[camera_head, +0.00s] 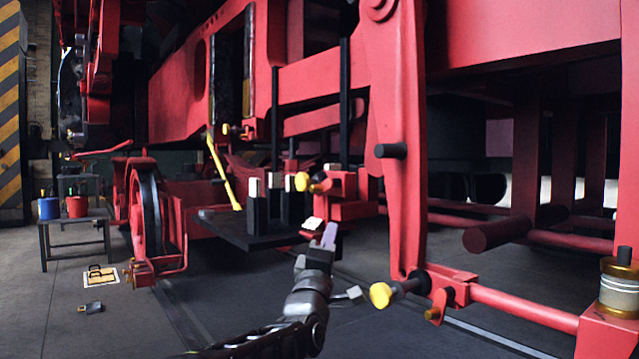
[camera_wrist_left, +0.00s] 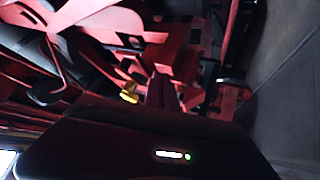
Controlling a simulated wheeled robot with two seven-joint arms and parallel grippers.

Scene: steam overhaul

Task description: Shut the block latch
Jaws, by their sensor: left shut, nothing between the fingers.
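My left gripper (camera_head: 328,236) comes in from the lower middle of the head view, its fingers pointing up and shut with nothing between them. Its tips are beside a small red piece with a white top (camera_head: 313,223) at the right edge of a black plate (camera_head: 240,236); whether they touch I cannot tell. Several black upright blocks with pale tops (camera_head: 254,190) stand on the plate. A red bracket (camera_head: 345,190) with a yellow knob (camera_head: 302,181) is just behind them. Which piece is the block latch is not clear. A yellow knob also shows in the left wrist view (camera_wrist_left: 129,92).
A large red hanging link (camera_head: 397,150) stands right of my gripper, with a yellow-ended pin (camera_head: 381,295) low in front. A red rod (camera_head: 525,305) runs to the right. A small table (camera_head: 75,218) with blue and red pots is far left. The floor at left is mostly open.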

